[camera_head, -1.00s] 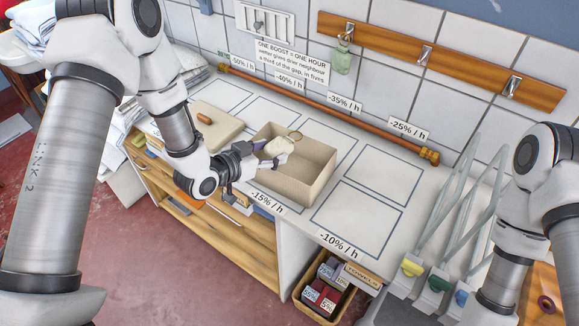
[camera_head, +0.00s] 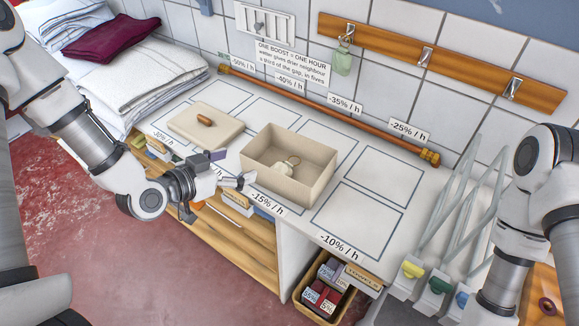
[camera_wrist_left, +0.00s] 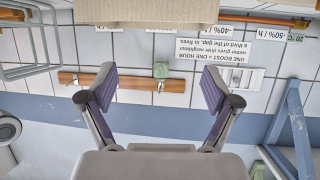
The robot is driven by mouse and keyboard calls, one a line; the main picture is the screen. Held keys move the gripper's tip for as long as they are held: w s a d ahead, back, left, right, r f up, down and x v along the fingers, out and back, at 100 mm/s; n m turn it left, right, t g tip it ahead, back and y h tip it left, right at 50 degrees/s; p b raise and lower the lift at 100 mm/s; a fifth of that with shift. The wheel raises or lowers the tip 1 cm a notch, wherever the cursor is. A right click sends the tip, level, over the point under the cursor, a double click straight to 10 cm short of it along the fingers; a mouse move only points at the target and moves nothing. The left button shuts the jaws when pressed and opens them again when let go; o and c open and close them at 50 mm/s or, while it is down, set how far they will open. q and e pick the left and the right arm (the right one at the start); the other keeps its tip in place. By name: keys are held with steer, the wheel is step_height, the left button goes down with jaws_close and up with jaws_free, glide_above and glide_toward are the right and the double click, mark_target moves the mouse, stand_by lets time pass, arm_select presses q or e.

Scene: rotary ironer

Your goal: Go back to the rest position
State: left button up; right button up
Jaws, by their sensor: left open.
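My left gripper (camera_head: 230,168) is open and empty, left of the open beige box (camera_head: 306,185) and near the counter's front edge. Its two purple-padded fingers stand wide apart in the left wrist view (camera_wrist_left: 160,90). A beige lid with a wooden handle (camera_head: 222,133) lies flat on the counter, left of the box. My right arm shows at the right edge of the head view; its gripper is out of view.
Folded white towels (camera_head: 150,80) and a dark red one (camera_head: 115,38) are stacked at the left. A crate of small boxes (camera_head: 318,312) stands at the counter's front. Clear racks (camera_head: 455,220) stand right. Marked counter squares (camera_head: 385,175) right of the box are empty.

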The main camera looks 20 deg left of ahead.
arm_select(q)
steer(key=shift+s+r, duration=0.15)
steer(key=shift+s, duration=0.15)
steer(key=s+f+n+g+y, duration=0.3)
steer(key=s+f+g, duration=0.3)
steer(key=s+f, duration=0.5)
steer(key=s+f+n+g+y+b, duration=0.1)
steer(key=s+f+n+g+y, duration=0.2)
steer(key=s+f+g, duration=0.3)
steer(key=s+f, duration=0.5)
steer(key=f, duration=0.4)
steer(key=shift+a+f, duration=0.4)
steer(key=shift+d, duration=0.1)
